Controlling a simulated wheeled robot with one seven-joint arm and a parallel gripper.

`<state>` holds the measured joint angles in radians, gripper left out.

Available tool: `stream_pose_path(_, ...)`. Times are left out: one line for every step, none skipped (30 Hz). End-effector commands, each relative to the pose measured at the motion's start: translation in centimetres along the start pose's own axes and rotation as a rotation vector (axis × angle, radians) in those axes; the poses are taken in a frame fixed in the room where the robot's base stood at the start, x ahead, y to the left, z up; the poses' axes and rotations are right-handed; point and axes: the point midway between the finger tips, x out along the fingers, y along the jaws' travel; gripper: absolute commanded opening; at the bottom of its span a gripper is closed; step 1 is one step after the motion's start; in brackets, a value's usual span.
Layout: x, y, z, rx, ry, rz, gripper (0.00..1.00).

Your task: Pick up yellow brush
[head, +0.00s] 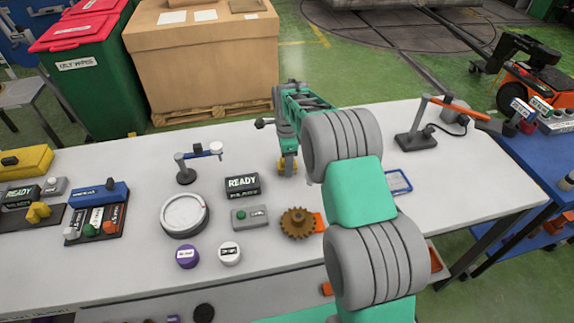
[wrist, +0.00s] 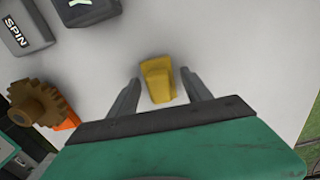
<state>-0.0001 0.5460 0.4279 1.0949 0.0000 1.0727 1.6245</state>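The yellow brush (wrist: 158,82) appears as a small, stepped yellow block on the white table, in the upper middle of the wrist view. In the head view a bit of its yellow (head: 282,166) shows at the foot of my gripper (head: 289,162), which partly hides it. In the wrist view my gripper (wrist: 161,78) is open, one finger to each side of the brush. A gap shows between the brush and both fingers. I cannot tell the exact height of the fingertips over the table.
A brown gear (head: 298,223) and a black READY box (head: 242,185) sit near my gripper. A round dial (head: 184,214), a grey button box (head: 252,217) and a small stand (head: 186,170) are further left. A blue-framed piece (head: 399,181) lies right. Bare white table (head: 480,190) is right.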

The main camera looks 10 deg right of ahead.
Motion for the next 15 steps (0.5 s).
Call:
stream_pose_path(-0.01, 0.0, 0.01, 0.0, 0.0, 0.0, 0.52)
stream_pose_path(-0.02, 0.0, 0.01, 0.0, 0.0, 0.0, 0.5)
stream_pose_path(-0.02, -0.01, 0.01, 0.0, 0.0, 0.0, 0.46)
stream_pose_path(-0.03, -0.01, 0.01, 0.0, 0.0, 0.0, 0.44)
stream_pose_path(-0.03, 0.0, 0.0, 0.0, 0.0, 0.0, 0.42)
stream_pose_path(-0.03, -0.01, 0.0, 0.0, 0.0, 0.0, 0.38)
stream_pose_path(-0.03, 0.0, 0.0, 0.0, 0.0, 0.0, 0.36)
stream_pose_path(-0.04, -0.01, 0.0, 0.0, 0.0, 0.0, 0.33)
stream_pose_path(-0.04, -0.01, 0.0, 0.0, 0.0, 0.0, 0.3)
stream_pose_path(-0.04, -0.01, 0.0, 0.0, 0.0, 0.0, 0.28)
stream_pose_path(-0.04, -0.01, 0.0, 0.0, 0.0, 0.0, 0.25)
stream_pose_path(-0.04, 0.0, 0.0, 0.0, 0.0, 0.0, 0.22)
stream_pose_path(-0.04, -0.01, 0.0, 0.0, 0.0, 0.0, 0.19)
stream_pose_path(-0.04, -0.01, 0.0, 0.0, 0.0, 0.0, 0.17)
stream_pose_path(-0.04, -0.01, 0.0, 0.0, 0.0, 0.0, 0.14)
